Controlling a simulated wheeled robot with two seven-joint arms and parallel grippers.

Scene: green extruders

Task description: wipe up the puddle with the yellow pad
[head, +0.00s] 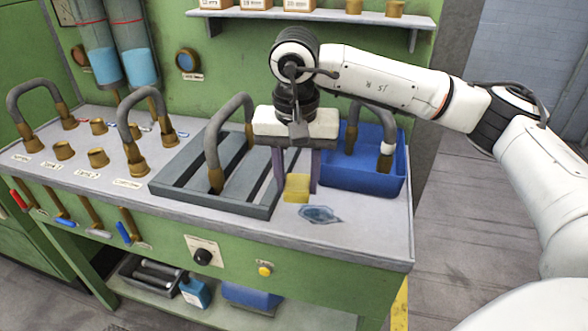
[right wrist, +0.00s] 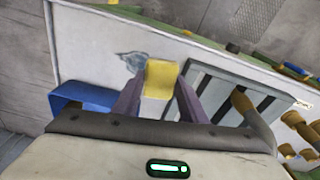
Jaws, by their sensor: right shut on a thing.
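The puddle (head: 320,214) is a small blue-grey patch on the grey bench top, near its front edge; it also shows in the right wrist view (right wrist: 133,61). The yellow pad (head: 297,187) is between the fingers of my right gripper (head: 296,185), which is shut on it. In the right wrist view the pad (right wrist: 160,80) shows between the two purple fingers, beside the puddle. The pad is low over the bench, just behind and left of the puddle; I cannot tell whether it touches the surface. My left gripper is not in view.
A grey slotted tray (head: 168,187) with a pipe handle stands left of the pad. A blue bin (head: 362,178) stands behind and right. A shelf (head: 330,15) with small boxes hangs above. The bench top is clear right of the puddle.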

